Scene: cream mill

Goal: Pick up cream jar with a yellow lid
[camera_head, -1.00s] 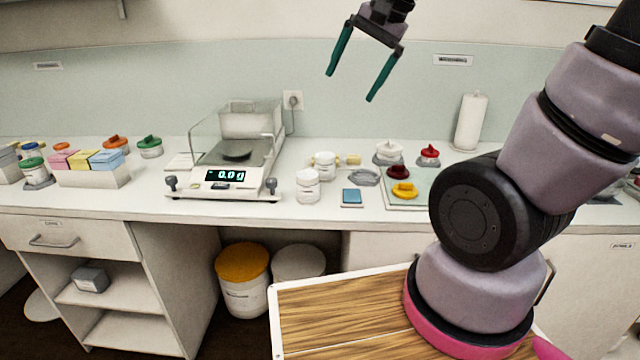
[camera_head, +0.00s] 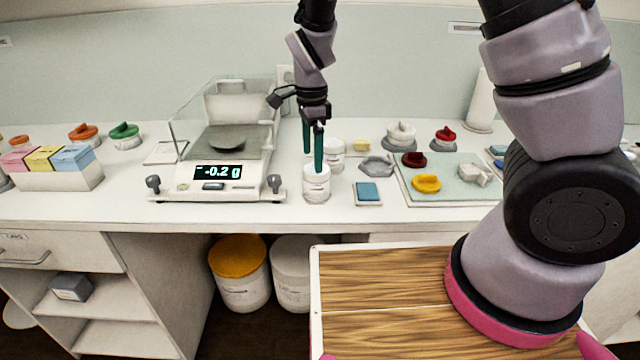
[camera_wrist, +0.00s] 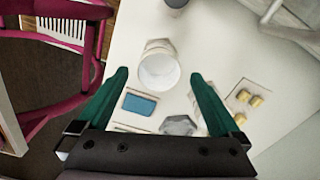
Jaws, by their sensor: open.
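No jar wearing a yellow lid shows on the counter. A white jar (camera_head: 316,188) stands upright in front of a second white jar (camera_head: 334,160), right of the scale. My gripper (camera_head: 313,160) is open, its green fingers pointing down at the front jar. In the wrist view, a round white jar top (camera_wrist: 159,71) lies between the fingertips of my gripper (camera_wrist: 160,75), with nothing held. I cannot tell whether the fingers touch the jar. A loose yellow lid-like piece (camera_head: 427,184) lies on the pale green mat (camera_head: 455,168).
The scale (camera_head: 218,172) reads -0.2 g, close left of the jars. A blue pad (camera_head: 367,192) and a grey piece (camera_head: 377,166) lie to the right. A yellow-topped bucket (camera_head: 240,280) stands on the floor below.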

